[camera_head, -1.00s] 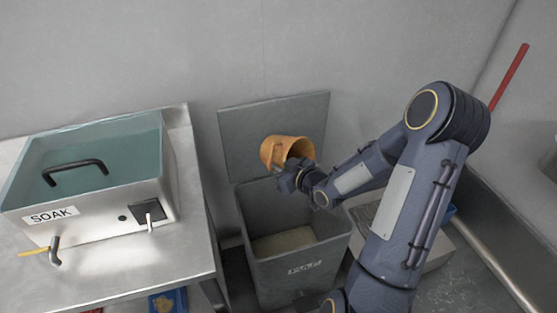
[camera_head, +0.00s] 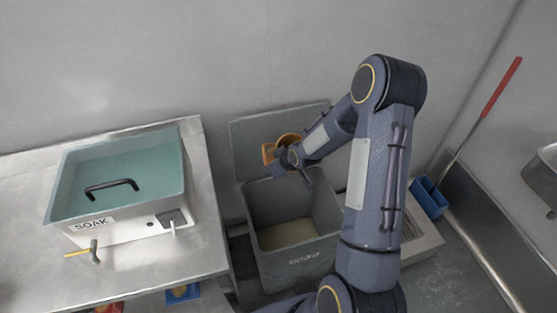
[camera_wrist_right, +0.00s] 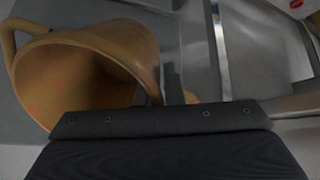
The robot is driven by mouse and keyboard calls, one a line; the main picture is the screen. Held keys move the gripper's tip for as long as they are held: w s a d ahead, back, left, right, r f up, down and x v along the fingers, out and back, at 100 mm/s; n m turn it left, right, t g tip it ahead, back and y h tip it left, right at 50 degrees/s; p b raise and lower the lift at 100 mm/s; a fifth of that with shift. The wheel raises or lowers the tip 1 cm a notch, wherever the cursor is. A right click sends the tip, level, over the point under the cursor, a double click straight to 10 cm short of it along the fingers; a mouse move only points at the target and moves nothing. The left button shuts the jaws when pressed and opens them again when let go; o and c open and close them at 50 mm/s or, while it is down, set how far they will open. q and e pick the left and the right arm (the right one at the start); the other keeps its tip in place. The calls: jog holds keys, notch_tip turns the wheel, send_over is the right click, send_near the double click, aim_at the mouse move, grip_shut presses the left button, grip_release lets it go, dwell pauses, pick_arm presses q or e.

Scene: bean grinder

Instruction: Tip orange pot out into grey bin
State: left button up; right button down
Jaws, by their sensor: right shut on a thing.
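The orange pot (camera_head: 269,152) is held above the back of the grey bin (camera_head: 294,221), in front of its raised lid (camera_head: 246,133). My right gripper (camera_head: 291,158) is shut on the pot. In the right wrist view the pot (camera_wrist_right: 150,50) lies tipped, its mouth facing the camera, with a handle at upper left. Its visible inside looks bare. The bin is open, with a pale layer at the bottom. The fingertips are mostly hidden behind the wrist and pot. My left gripper is not in view.
A steel table (camera_head: 150,262) with a SOAK basin (camera_head: 120,190) stands to the left of the bin. A blue container (camera_head: 428,197) and a red-handled tool (camera_head: 502,86) are at the right. A grey wall is close behind the bin.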

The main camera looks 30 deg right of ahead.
aim_at(268, 161)
jog(key=w+g+p, duration=0.1)
jog(key=w+a+g+h+p, duration=0.1)
jog(key=w+g, duration=0.1)
jog(key=shift+f, duration=0.1)
jog(key=shift+w+f+g+p, duration=0.15)
jog(key=shift+w+g+p, duration=0.1)
jog(key=shift+g+p, duration=0.3)
jog(key=shift+w+a+f+g+h, duration=0.1)
jog(key=shift+w+f+g+h, duration=0.25)
jog(key=shift+g, duration=0.4)
jog(key=shift+w+a+f+g+h, duration=0.15)
jog(key=shift+w+g, duration=0.3)
jog(key=shift+g, duration=0.25)
